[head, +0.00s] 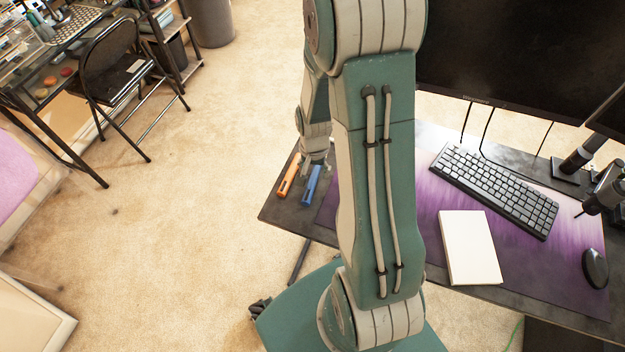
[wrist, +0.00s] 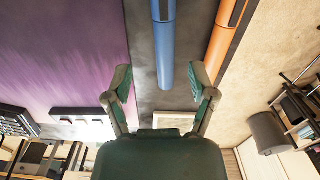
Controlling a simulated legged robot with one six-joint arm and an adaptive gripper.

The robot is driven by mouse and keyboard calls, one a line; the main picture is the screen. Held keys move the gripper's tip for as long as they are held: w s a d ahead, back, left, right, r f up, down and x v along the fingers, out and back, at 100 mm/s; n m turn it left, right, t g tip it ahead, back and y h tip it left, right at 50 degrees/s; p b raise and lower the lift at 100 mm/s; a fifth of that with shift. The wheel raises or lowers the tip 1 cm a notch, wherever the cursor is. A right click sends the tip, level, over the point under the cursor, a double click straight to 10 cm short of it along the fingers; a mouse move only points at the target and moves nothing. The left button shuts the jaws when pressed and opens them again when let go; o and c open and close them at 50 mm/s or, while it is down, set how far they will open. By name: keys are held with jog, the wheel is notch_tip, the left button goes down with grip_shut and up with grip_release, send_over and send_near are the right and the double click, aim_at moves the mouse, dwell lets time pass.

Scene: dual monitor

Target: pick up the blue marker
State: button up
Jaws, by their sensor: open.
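The blue marker (head: 311,184) lies on the left part of the dark desk in the head view. In the wrist view the blue marker (wrist: 164,48) runs from the top edge down to a rounded end near the middle, between the lines of the two fingers. My gripper (wrist: 161,88) is open, with one finger on each side of that end and no contact visible. In the head view my gripper (head: 315,160) is just above the far end of the marker, small and partly hidden by my arm.
An orange marker (head: 289,175) lies left of the blue one, close to the desk edge; it also shows in the wrist view (wrist: 226,45). A purple mat (head: 430,215) bears a keyboard (head: 494,189), a white notebook (head: 469,248) and a mouse (head: 595,268). Monitors stand behind.

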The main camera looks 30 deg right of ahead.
aim_at(312, 180)
jog(key=shift+w+a+f, duration=0.1)
jog(key=shift+a+f, duration=0.05)
jog(key=shift+f, duration=0.45)
jog(key=f, duration=0.3)
jog(key=shift+w+f, duration=0.2)
jog(key=shift+w, duration=0.05)
jog(key=shift+f, duration=0.45)
grip_shut()
